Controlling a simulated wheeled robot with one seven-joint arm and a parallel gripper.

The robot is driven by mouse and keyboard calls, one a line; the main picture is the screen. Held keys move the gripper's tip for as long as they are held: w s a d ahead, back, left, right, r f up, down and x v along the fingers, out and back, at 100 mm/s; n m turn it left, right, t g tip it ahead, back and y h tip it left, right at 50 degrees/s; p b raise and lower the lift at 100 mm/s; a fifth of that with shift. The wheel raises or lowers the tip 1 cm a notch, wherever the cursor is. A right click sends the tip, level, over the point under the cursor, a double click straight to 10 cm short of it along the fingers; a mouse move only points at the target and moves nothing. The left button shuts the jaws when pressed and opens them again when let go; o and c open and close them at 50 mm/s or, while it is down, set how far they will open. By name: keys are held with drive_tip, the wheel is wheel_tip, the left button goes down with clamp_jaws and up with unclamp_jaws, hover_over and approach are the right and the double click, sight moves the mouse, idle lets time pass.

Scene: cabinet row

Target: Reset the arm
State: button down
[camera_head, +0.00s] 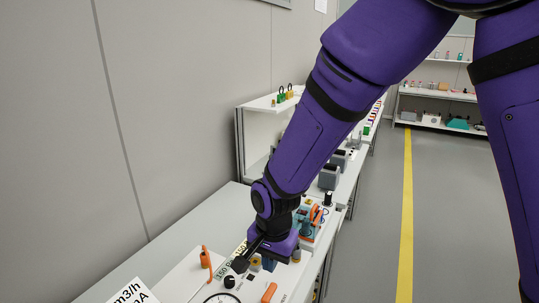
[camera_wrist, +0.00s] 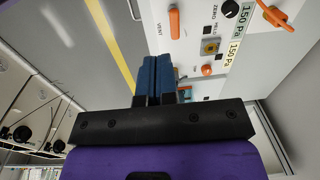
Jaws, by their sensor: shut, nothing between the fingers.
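My purple arm reaches down from the top right in the head view, ending in my gripper (camera_head: 268,263) just above a white panel (camera_head: 190,279) on the bench. In the wrist view my gripper (camera_wrist: 156,66) has its blue fingers side by side and shut, with nothing between them. The panel (camera_wrist: 213,78) lies beyond and to the right of the fingers there. It carries an orange handle marked VENT (camera_wrist: 174,22), a black knob marked ZERO (camera_wrist: 230,9) and labels reading 150 Pa (camera_wrist: 234,53).
An orange lever (camera_head: 206,257) stands up left of my gripper. The wall (camera_head: 60,130) runs close along the left. A two-level shelf (camera_head: 262,104) and grey boxes (camera_head: 329,177) are further back. Open floor with a yellow line (camera_head: 406,210) lies right.

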drive_tip(key=s+d+r+n+t, duration=0.2)
drive_tip(key=d+r+n, duration=0.1)
drive_tip(key=d+r, duration=1.55)
drive_tip(key=s+d+r+n+t, duration=0.2)
drive_tip(key=s+d+r, duration=0.6)
drive_tip(key=s+d, duration=0.4)
drive_tip(key=shift+s+t+h, duration=0.3)
drive_tip(key=shift+s+t, duration=0.1)
drive_tip(key=shift+s, duration=0.25)
drive_tip(key=shift+w+a, duration=0.1)
idle(1.4)
